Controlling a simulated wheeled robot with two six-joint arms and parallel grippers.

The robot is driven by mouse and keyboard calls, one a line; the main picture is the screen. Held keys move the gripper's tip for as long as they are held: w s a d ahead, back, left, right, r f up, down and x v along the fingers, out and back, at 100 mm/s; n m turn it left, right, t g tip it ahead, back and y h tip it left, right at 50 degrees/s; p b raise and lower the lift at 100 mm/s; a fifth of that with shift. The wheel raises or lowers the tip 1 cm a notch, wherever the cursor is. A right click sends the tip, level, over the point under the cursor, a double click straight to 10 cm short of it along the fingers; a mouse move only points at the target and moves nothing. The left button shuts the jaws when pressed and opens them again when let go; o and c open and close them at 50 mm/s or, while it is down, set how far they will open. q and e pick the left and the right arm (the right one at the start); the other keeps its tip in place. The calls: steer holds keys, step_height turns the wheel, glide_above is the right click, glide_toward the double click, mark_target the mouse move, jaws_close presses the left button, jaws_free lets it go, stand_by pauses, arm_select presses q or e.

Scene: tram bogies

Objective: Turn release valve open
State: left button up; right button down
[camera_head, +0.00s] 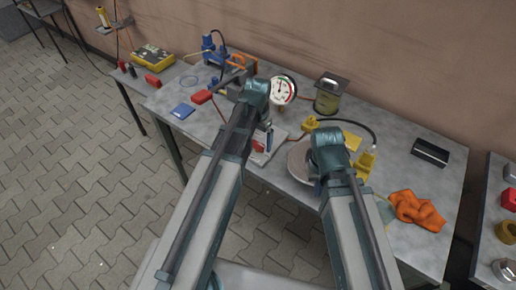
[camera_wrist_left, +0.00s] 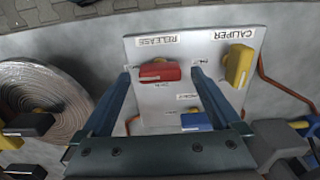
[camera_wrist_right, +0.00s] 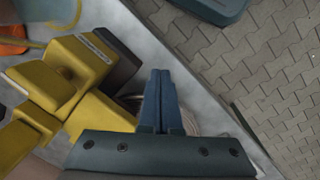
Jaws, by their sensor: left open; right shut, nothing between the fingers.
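The valve panel (camera_wrist_left: 145,45) is a pale board with upside-down lettering in the left wrist view. By its RELEASE label sits a red handle (camera_wrist_left: 159,72), lying crosswise in that picture. A yellow handle (camera_wrist_left: 239,66) sits by the CALIPER label and a blue handle (camera_wrist_left: 195,121) below. My left gripper (camera_wrist_left: 162,75) is open, its fingertips appearing either side of the red handle; contact is not clear. In the head view the panel (camera_head: 260,158) is partly hidden by my left arm. My right gripper (camera_wrist_right: 161,76) is shut and empty, above the bench beside yellow blocks (camera_wrist_right: 75,75).
A coiled hose (camera_wrist_left: 45,100) lies beside the panel. A round gauge (camera_head: 283,90) and a lidded can (camera_head: 328,97) stand behind it. An orange cloth (camera_head: 416,209) and a black box (camera_head: 430,152) lie on the bench's right. The bench between cloth and box is clear.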

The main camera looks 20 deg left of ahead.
arm_select(q)
steer(key=shift+f, duration=0.55)
arm_select(e)
steer(key=shift+f, duration=0.6)
arm_select(q)
steer(key=c, duration=1.4)
steer(key=shift+o, duration=0.2)
